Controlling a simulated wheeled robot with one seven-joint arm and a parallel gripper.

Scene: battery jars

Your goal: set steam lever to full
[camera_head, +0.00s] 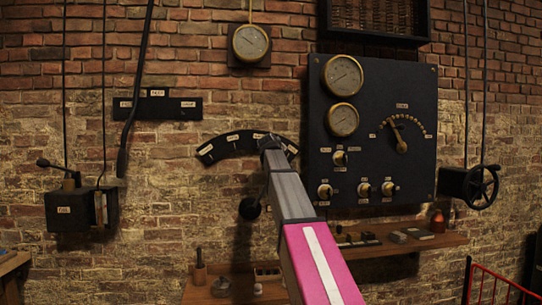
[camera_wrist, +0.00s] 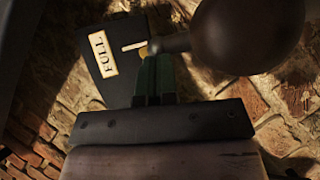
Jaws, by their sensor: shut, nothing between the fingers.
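The steam lever has a large dark round knob (camera_wrist: 248,32), which fills the upper right of the wrist view. A short dark stem runs left from it toward a small brass piece and a pale pointer mark on the dark scale plate (camera_wrist: 97,75). The plate carries a cream label (camera_wrist: 103,54) reading FULL, just left of the mark. My gripper (camera_wrist: 158,62) has its green fingers shut and empty, their tips close below the stem; I cannot tell whether they touch. In the head view, my arm hides the gripper and part of the curved scale plate (camera_head: 228,146); a black knob (camera_head: 250,208) hangs below.
Right of my arm is a black panel (camera_head: 400,95) with gauges, a dial and several knobs. A wooden shelf (camera_head: 410,243) with small items runs below. A handwheel (camera_head: 482,187) is at the right, a black lever box (camera_head: 70,210) at the left. Brick wall lies behind.

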